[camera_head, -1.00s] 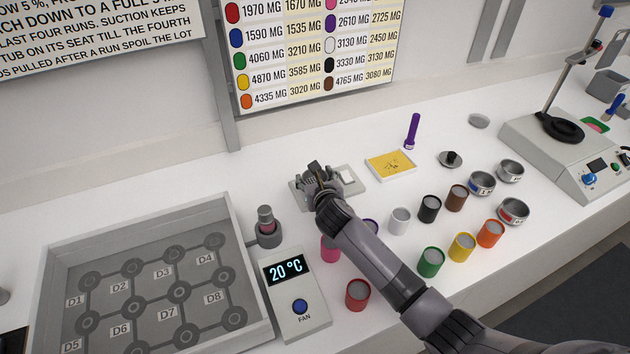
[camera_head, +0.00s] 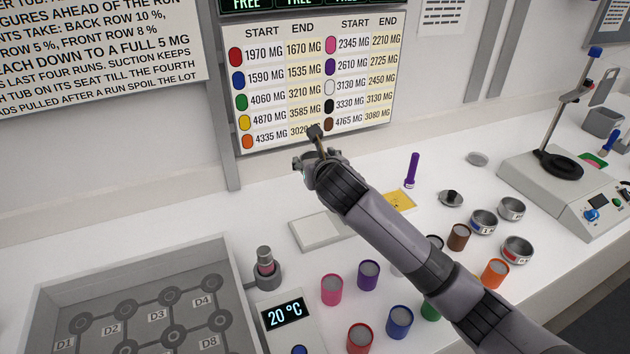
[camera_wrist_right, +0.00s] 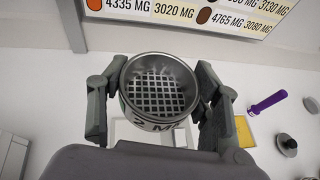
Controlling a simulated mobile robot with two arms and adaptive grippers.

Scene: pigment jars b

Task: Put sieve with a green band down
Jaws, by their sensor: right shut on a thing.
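My right gripper (camera_head: 312,160) is shut on a round metal sieve (camera_wrist_right: 160,85), held level with the gripper's two fingers on either side of it. In the wrist view I look into its open top and see a square mesh. In the head view the sieve is hidden by the gripper. The gripper is raised above the bench, over a flat light-grey device (camera_head: 322,232). My left gripper is not in view.
Several coloured jars, including a pink one (camera_head: 331,290) and a purple one (camera_head: 368,275), stand below the arm. A grey tray (camera_head: 140,270) is at left.

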